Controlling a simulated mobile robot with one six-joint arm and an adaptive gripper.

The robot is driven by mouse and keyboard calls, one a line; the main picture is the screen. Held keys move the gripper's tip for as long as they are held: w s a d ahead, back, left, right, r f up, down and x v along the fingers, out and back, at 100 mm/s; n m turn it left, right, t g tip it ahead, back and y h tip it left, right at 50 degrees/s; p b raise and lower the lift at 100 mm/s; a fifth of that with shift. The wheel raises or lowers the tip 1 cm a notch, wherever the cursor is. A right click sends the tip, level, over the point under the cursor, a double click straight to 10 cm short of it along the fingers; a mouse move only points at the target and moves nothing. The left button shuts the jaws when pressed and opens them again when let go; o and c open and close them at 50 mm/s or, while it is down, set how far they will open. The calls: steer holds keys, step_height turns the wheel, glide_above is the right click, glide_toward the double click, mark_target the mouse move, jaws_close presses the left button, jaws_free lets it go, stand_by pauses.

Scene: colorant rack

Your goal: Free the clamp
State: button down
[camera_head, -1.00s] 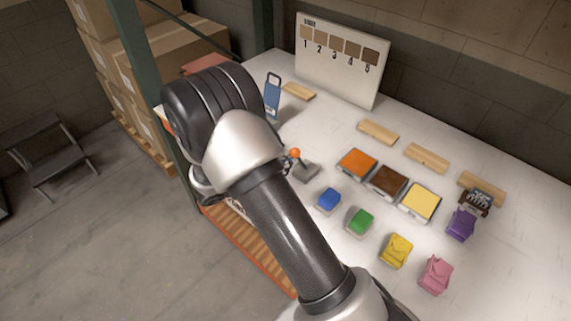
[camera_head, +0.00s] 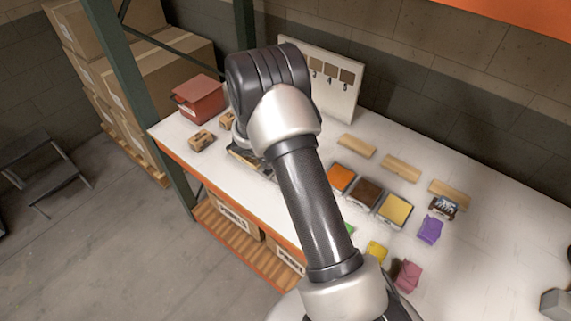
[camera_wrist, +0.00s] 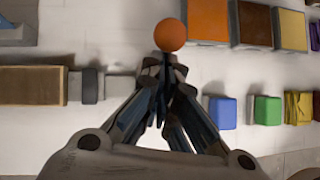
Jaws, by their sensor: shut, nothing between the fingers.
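An orange ball knob (camera_wrist: 171,35) shows at the top middle of the wrist view, just beyond my gripper's fingertips. My gripper (camera_wrist: 162,75) is shut and empty, with its tips close to the knob; I cannot tell whether they touch it. To its left, a brown block (camera_wrist: 30,86) lies in line with dark and grey clamp parts (camera_wrist: 88,86). The clamp parts run towards my fingers, which hide the lever below the knob. In the head view my arm covers most of the clamp and my gripper.
Orange (camera_head: 341,178), brown (camera_head: 365,192) and yellow (camera_head: 394,210) pads sit right of my arm. Purple (camera_head: 430,230) and pink (camera_head: 407,275) blocks lie nearer. Wooden strips (camera_head: 401,168) lie behind. A red box (camera_head: 199,97) stands at the table's left end.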

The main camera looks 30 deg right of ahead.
steer(key=shift+w+d+f, duration=0.1)
steer(key=shift+w+d, duration=0.1)
steer(key=shift+d, duration=0.3)
steer(key=shift+w+d, duration=0.15)
steer(key=shift+d, duration=0.4)
steer(key=w+d+r+p+v, duration=0.1)
steer(key=p+v, duration=0.1)
steer(key=v, duration=1.1)
steer(key=shift+s+r, duration=0.1)
